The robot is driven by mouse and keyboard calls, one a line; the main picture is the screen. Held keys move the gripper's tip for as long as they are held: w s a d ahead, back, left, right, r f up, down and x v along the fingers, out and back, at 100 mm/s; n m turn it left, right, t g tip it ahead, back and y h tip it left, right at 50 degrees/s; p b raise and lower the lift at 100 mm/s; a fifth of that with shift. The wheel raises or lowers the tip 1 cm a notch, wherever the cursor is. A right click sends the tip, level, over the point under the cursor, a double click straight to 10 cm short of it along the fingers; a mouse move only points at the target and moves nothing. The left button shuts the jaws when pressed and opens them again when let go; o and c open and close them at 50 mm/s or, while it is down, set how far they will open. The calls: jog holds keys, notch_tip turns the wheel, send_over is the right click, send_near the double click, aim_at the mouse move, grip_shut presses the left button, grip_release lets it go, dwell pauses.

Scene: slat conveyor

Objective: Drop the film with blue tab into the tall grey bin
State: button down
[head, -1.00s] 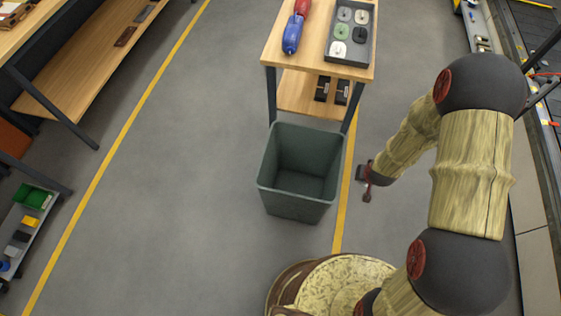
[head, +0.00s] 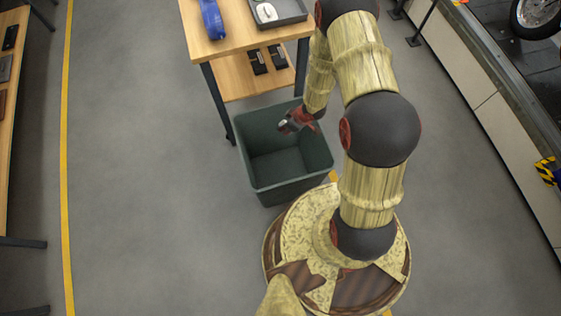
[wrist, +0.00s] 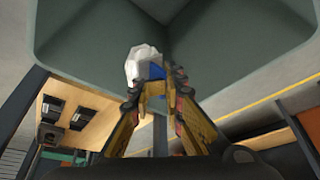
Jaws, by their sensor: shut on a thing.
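My gripper (wrist: 155,92) is shut on the film with blue tab (wrist: 144,62), a whitish crumpled piece with a blue patch between the fingertips. In the head view my gripper (head: 289,124) is over the tall grey bin (head: 247,160), towards its back right part. The film is too small there to make out clearly. The bin stands upright on the floor, its open top facing up. Its dark green-grey walls (wrist: 90,30) also fill the upper part of the wrist view behind the film. I cannot tell how high the film is relative to the rim.
A wooden table (head: 235,42) with a lower shelf stands just behind the bin, holding a blue object (head: 212,19) and a grey tray (head: 285,10). The conveyor side (head: 500,115) runs along the right. Open floor lies left of the bin.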

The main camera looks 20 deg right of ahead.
notch_tip(320, 180, down, 6)
jog(key=b, duration=0.6)
jog(key=shift+f, duration=0.15)
jog(key=shift+s, duration=0.1)
jog(key=c, duration=1.7)
grip_release()
jog(key=v, duration=1.2)
jog(key=shift+d, duration=0.1)
